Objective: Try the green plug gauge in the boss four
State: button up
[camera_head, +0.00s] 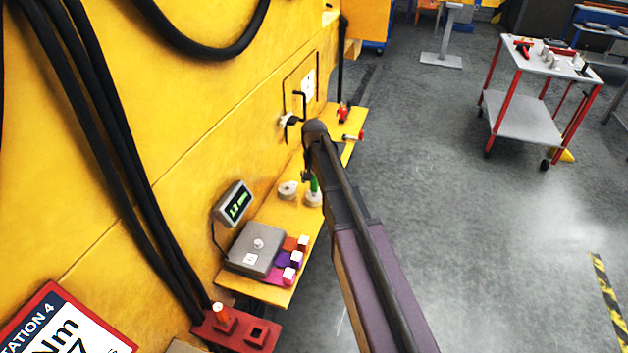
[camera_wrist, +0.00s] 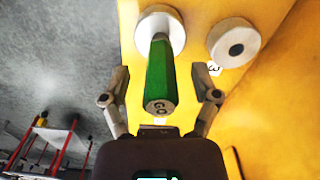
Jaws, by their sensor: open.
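The green plug gauge (camera_wrist: 160,75) stands with its far end at a white round boss (camera_wrist: 152,25) in the wrist view; its near end reads "GO". How deep it sits in the boss cannot be told. My gripper (camera_wrist: 161,85) is open, with one finger on each side of the gauge and gaps visible between. A second white boss (camera_wrist: 235,42) with an empty dark hole is to the right, and a small tag beside it seems to read 3. In the head view, the green gauge (camera_head: 314,184) shows partly behind my arm, above a boss (camera_head: 313,199); the other boss (camera_head: 288,190) is to its left.
A grey box (camera_head: 256,249) and several coloured blocks (camera_head: 290,258) lie on the yellow ledge. A display (camera_head: 234,204) is by the yellow wall. A red holder (camera_head: 236,332) is nearer, and red-handled parts (camera_head: 344,113) are farther along. Open floor and a cart (camera_head: 527,116) are right.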

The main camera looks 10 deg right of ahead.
jog(key=shift+r, duration=0.2)
notch_tip(320, 180, up, 7)
jog(key=p, duration=0.7)
jog(key=s+f+b, duration=0.4)
jog(key=s, duration=0.6)
jog(key=shift+s, duration=0.2)
notch_tip(320, 180, up, 12)
jog(key=p, duration=1.2)
jog(key=shift+w+f, duration=0.1)
jog(key=shift+w, duration=0.05)
dwell(1.5)
jog(key=w+f+n+b, duration=0.2)
jog(key=w+n, duration=0.5)
jog(key=w, duration=0.3)
jog(key=shift+a, duration=0.15)
